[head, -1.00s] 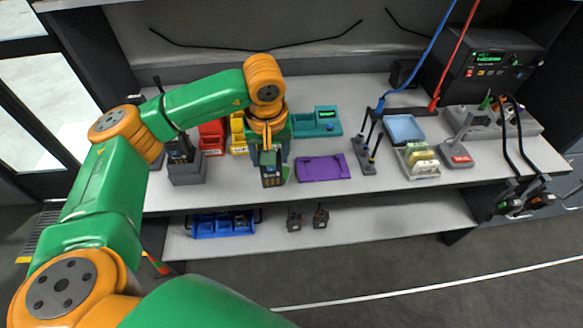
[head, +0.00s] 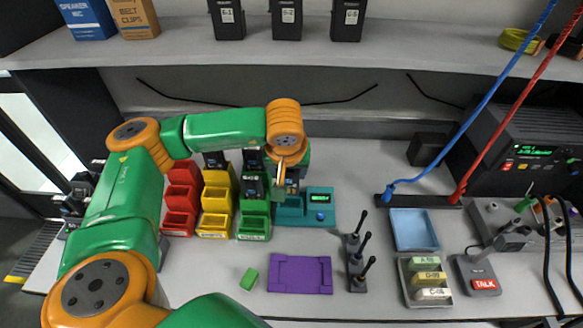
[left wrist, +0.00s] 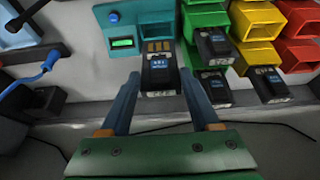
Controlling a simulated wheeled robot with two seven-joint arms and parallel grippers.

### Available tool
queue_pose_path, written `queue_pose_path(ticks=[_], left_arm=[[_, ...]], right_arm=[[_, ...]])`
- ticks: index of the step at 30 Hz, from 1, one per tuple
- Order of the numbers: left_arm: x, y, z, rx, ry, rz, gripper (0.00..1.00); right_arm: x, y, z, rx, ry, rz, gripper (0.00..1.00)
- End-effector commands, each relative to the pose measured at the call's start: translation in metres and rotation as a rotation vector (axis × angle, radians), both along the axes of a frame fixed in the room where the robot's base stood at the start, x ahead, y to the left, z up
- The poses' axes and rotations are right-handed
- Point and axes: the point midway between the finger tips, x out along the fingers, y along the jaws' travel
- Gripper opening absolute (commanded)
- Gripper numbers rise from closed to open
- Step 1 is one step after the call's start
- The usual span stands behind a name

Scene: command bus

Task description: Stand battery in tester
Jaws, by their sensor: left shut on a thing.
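My left gripper (head: 291,178) is shut on a dark battery (left wrist: 159,70) with gold contacts and a label. The battery is between the fingertips, which show in the left wrist view (left wrist: 164,84). In the head view my gripper hides most of it. The teal tester (head: 320,207) has a lit green display and stands on the bench. It also shows in the left wrist view (left wrist: 121,20), with the battery at its slotted side. I cannot tell whether the battery is seated. My right gripper is not in view.
Red (head: 181,198), yellow (head: 216,205) and green bins (head: 254,222) stand left of the tester, with other batteries at them. A purple mat (head: 300,274) and a green block (head: 249,279) lie in front. Upright antennas (head: 357,262) stand to the right. A shelf (head: 180,46) runs above.

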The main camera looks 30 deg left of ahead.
Motion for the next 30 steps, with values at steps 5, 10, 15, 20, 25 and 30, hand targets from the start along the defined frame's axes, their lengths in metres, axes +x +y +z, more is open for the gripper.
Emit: queue_pose_path(ticks=[5, 10, 15, 20, 25, 30], left_arm=[[0.0, 0.0, -0.013, -0.001, 0.0, 0.0, 0.02], [0.0, 0.0, -0.023, 0.0, 0.0, 0.0, 0.02], [0.0, 0.0, -0.034, 0.001, 0.0, 0.0, 0.02], [0.001, 0.0, -0.044, -0.001, 0.0, 0.0, 0.02], [0.0, 0.0, -0.055, 0.0, 0.0, 0.001, 0.02], [0.0, 0.0, -0.066, 0.0, 0.001, 0.001, 0.02]], right_arm=[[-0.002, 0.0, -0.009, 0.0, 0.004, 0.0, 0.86], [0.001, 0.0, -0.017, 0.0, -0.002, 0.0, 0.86], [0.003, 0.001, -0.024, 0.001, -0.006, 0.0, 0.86], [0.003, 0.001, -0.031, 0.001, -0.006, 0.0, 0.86], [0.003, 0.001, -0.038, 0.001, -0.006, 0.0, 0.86], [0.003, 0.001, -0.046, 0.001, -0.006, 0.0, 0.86]])
